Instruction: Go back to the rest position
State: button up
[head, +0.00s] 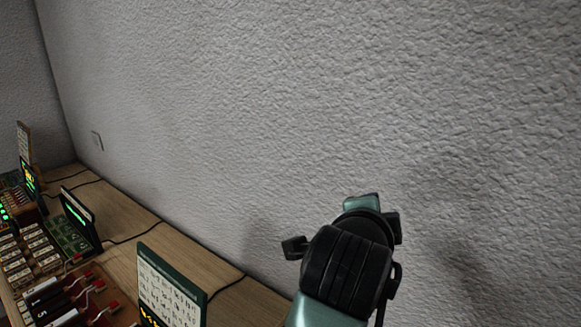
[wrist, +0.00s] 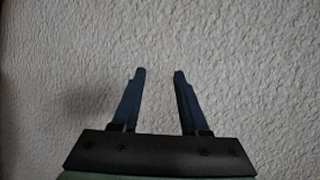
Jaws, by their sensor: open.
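My gripper (wrist: 158,74) shows in the wrist view with its two dark blue fingers apart and nothing between them. Only the textured grey wall (wrist: 240,50) lies beyond the fingertips. In the head view my arm's wrist rises at the lower right, in front of the wall and to the right of the table. The fingers cannot be made out in the head view.
A wooden table (head: 215,262) runs along the wall at the lower left. It carries a white panel with a dark green frame (head: 169,290), a small green display board (head: 77,218), battery holders (head: 52,300) and thin black cables. The space above the table is clear.

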jog(key=s+a+r+n+t, duration=0.2)
jog(key=s+r+n+t, duration=0.15)
jog(key=r, duration=0.55)
jog(key=s+a+r+n+t, duration=0.25)
jog(key=r+n+t, duration=0.25)
jog(key=r, duration=0.4)
jog(key=s+a+r+n+t+y, duration=0.5)
jog(key=s+a+r+n, duration=0.3)
jog(key=s+r+n, duration=0.2)
jog(key=shift+s+a+r+n+t, duration=0.15)
jog(key=shift+s+r+n+t, duration=0.15)
jog(key=shift+s+t, duration=0.5)
jog(key=shift+s+g, duration=0.25)
